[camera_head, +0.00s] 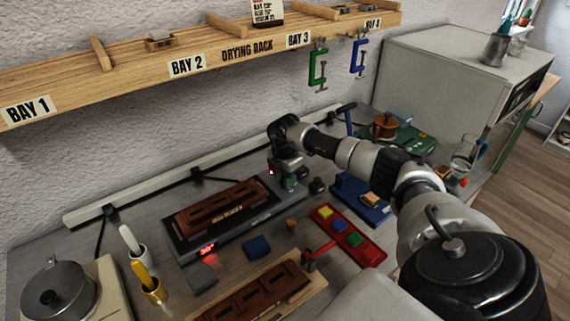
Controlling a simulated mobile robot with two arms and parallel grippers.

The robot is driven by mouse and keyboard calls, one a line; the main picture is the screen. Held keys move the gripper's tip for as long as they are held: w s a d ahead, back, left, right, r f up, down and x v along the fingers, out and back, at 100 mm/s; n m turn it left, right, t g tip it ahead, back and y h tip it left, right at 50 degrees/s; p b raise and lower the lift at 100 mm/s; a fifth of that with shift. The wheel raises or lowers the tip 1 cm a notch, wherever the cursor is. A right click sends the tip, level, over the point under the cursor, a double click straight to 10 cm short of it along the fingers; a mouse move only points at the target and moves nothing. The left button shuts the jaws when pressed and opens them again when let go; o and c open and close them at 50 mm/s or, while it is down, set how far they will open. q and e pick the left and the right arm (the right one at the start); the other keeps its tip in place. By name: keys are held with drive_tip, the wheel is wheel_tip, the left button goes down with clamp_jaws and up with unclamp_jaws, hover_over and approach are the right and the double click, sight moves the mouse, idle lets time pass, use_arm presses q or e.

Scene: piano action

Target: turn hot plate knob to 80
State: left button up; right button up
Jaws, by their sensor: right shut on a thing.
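The hot plate (181,247) is a long dark unit on the bench, with a brown slotted block (232,207) on top. A red lit display (206,249) on its front left seems to read about 30, but the digits are small. My right gripper (289,184) points down at the hot plate's right end. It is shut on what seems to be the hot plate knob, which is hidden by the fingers. My left gripper is not in view.
A small black piece (317,186) stands just right of the gripper. A red tray (349,237) with coloured blocks, a blue holder (360,200) and a dark blue block (256,246) lie nearby. The wooden drying rack (210,62) overhangs behind.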

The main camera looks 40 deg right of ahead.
drive_tip(key=shift+m, duration=0.6)
drive_tip(key=o, duration=0.9)
drive_tip(key=shift+o, duration=0.2)
drive_tip(key=shift+r, duration=0.1)
wheel_tip(320, 180, up, 11)
drive_tip(key=b, duration=0.1)
drive_tip(key=shift+b, duration=0.35)
drive_tip(key=shift+f, duration=0.25)
